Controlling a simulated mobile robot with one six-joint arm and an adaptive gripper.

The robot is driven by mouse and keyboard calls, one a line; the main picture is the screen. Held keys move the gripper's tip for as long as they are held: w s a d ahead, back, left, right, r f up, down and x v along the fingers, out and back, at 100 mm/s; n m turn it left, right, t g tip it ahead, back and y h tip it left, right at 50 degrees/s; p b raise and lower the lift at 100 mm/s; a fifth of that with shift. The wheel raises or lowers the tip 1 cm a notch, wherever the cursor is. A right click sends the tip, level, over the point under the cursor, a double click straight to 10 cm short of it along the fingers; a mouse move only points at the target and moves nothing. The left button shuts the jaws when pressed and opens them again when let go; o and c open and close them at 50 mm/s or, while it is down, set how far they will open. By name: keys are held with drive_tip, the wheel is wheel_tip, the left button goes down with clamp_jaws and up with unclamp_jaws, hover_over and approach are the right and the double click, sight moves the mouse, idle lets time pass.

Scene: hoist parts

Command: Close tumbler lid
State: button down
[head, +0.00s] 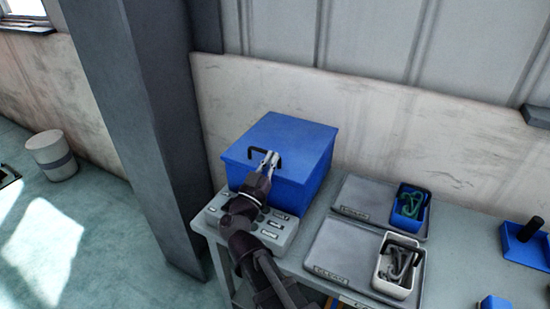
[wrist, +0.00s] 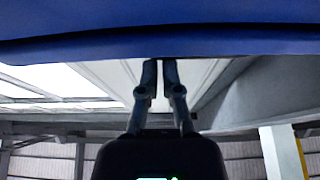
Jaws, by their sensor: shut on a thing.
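The tumbler is a blue box (head: 304,190) on the left end of the bench. Its flat blue lid (head: 300,135) lies over the top and looks down in the head view. A black handle (head: 252,155) stands at the lid's front edge. My gripper (head: 268,158) is at this handle, its fingers shut on it. In the wrist view my gripper (wrist: 160,65) shows with its fingers close together, their tips just under a blue edge (wrist: 160,42). The handle itself is hidden in the wrist view.
A grey panel with labelled buttons (head: 284,236) lies in front of the box, under my arm. To the right are two grey scales (head: 338,257) with a white bin (head: 390,288) and a blue bin (head: 402,220) holding metal parts. A grey pillar (head: 150,130) rises at the left.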

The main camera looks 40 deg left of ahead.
drive_tip(key=s+d, duration=0.2)
drive_tip(key=s, duration=1)
drive_tip(key=shift+d, duration=0.4)
drive_tip(key=w+d+f+m+g+h+p, duration=0.15)
drive_tip(key=w+d+g+h+p, duration=0.4)
drive_tip(key=w+d, duration=0.7)
drive_tip(key=w+d+m+g+h+p, duration=0.2)
drive_tip(key=w+d+g+h+p, duration=0.35)
drive_tip(key=w+d, duration=0.7)
drive_tip(key=d+r+g+y+p, duration=0.2)
drive_tip(key=d+g+p, duration=0.3)
drive_tip(key=d+p, duration=0.4)
drive_tip(key=d+r+g+y+p, duration=0.3)
drive_tip(key=d+g+p, duration=0.3)
drive_tip(key=d, duration=1.5)
drive_tip(key=shift+s+d+r+n+y+p, duration=0.2)
drive_tip(key=shift+n+y+p, duration=0.3)
drive_tip(key=shift+p, duration=1.5)
drive_tip(key=shift+a, duration=0.1)
